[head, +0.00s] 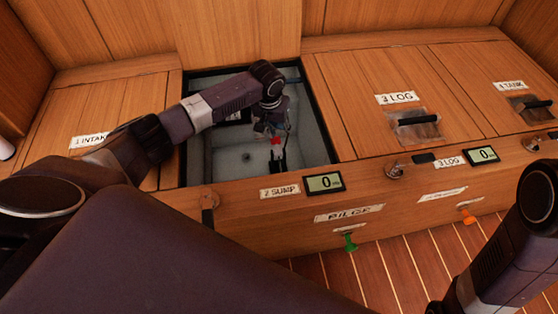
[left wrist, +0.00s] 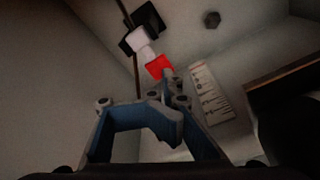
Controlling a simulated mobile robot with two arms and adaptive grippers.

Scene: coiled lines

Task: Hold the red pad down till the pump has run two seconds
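The red pad (head: 275,141) sits inside the open sump well (head: 200,160), low near its middle. It also shows in the left wrist view (left wrist: 159,66), beside a white block (left wrist: 141,40) and a dark part on a thin rod. My left gripper (head: 268,129) reaches down into the well, just above the pad. In the left wrist view its blue fingers (left wrist: 170,90) come together and look shut and empty, with the tips close beside the red pad. I cannot tell whether they touch it. The sump display (head: 323,183) reads 0. My right gripper is out of view.
Closed hatches with latch handles (head: 418,120) lie to the right, and the intake hatch (head: 90,140) lies left. A second display (head: 482,155) reads 0. A green knob (head: 350,243) and an orange knob (head: 468,216) stick out of the front panel.

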